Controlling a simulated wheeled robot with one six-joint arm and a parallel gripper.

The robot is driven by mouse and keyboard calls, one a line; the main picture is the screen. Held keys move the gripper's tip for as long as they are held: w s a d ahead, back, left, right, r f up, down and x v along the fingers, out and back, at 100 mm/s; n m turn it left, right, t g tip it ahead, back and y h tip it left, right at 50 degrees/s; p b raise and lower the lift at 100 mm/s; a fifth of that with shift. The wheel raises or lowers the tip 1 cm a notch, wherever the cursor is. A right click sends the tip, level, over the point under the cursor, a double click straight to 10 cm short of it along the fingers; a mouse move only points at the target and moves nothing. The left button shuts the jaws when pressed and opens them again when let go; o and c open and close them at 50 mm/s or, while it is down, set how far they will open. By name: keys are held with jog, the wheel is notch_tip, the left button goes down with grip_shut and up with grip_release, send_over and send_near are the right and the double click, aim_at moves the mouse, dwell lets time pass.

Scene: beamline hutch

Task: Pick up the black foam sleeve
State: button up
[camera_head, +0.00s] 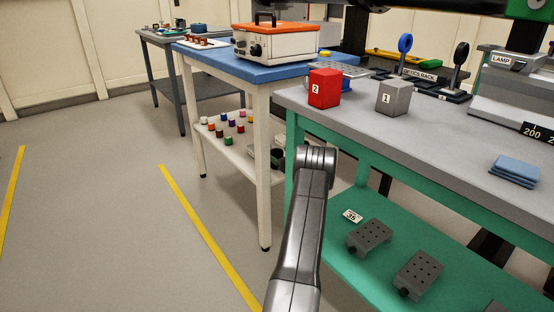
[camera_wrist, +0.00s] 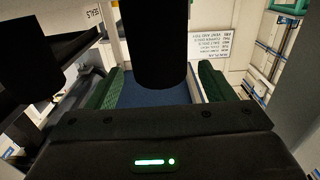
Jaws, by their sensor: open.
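In the wrist view a thick black cylinder, which looks like the black foam sleeve (camera_wrist: 158,40), reaches in from the top edge. Its near end lies in line with the gap of my gripper (camera_wrist: 160,70). The two green-padded fingers stand wide apart, one on each side, with space between them and the cylinder. The jaws are open and hold nothing. I cannot tell how far the cylinder reaches between the fingers. In the head view my arm hides the gripper, and I cannot make out the sleeve there.
A red block (camera_head: 324,88) and a grey block (camera_head: 393,97) stand on the grey-topped bench (camera_head: 440,139). Its green lower shelf (camera_head: 376,280) carries dark drilled blocks. A blue-topped table (camera_head: 225,63) stands behind, with small coloured pots on its shelf. The floor at left is clear.

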jog(key=c, duration=1.1)
jog(key=shift+o, duration=0.2)
jog(key=shift+r, duration=0.2)
